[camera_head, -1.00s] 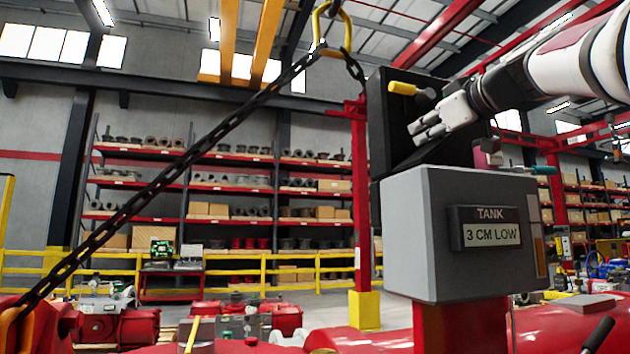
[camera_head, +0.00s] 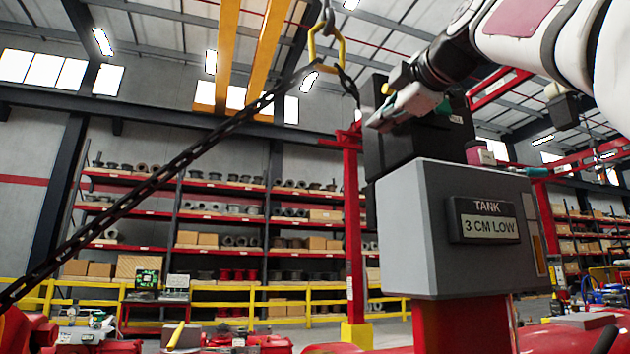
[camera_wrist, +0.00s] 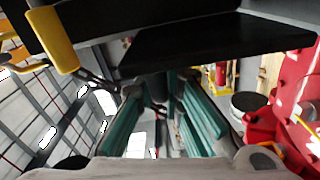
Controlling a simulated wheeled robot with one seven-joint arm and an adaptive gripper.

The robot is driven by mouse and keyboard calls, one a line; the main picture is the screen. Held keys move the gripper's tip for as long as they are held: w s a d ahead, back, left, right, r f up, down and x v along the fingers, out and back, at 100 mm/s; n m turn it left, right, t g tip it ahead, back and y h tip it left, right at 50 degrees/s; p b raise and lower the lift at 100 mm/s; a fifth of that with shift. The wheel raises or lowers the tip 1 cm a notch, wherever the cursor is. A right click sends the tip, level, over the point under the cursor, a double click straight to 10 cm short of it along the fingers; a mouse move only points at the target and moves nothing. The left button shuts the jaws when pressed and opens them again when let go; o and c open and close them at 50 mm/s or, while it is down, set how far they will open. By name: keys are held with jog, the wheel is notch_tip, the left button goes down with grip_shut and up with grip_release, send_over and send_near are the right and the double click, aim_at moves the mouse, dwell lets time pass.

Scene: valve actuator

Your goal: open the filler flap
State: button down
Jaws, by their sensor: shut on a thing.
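A grey box (camera_head: 412,225) carries a panel (camera_head: 487,220) reading "TANK 3 CM LOW". A black housing (camera_head: 405,145) stands upright behind and above it. A yellow handle on the housing is mostly hidden by my gripper in the head view; the handle (camera_wrist: 52,38) shows at upper left in the wrist view, beside a black plate (camera_wrist: 210,45). My gripper (camera_head: 376,120) lies across the housing's upper part, fingers pointing left. In the wrist view its teal-padded fingers (camera_wrist: 158,88) are closed around a dark part below the plate. I cannot tell which piece is the filler flap.
A chain (camera_head: 150,180) slants from a yellow hook (camera_head: 325,48) at the left. A red post (camera_head: 353,230) stands behind the housing. A pink-and-teal piece (camera_head: 480,153) sits atop the grey box. Shelves (camera_head: 225,220) and a yellow railing are farther back.

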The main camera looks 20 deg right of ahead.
jog(key=shift+a+f+n+b, duration=0.3)
jog(key=shift+a+n, duration=0.2)
jog(key=shift+n, duration=0.1)
jog(key=shift+a+f+n+b, duration=0.3)
jog(key=shift+a+n, duration=0.15)
jog(key=shift+n, duration=0.15)
jog(key=c, duration=1.7)
grip_release()
jog(key=shift+d, duration=0.1)
jog(key=s, duration=1.2)
jog(key=shift+d, duration=0.2)
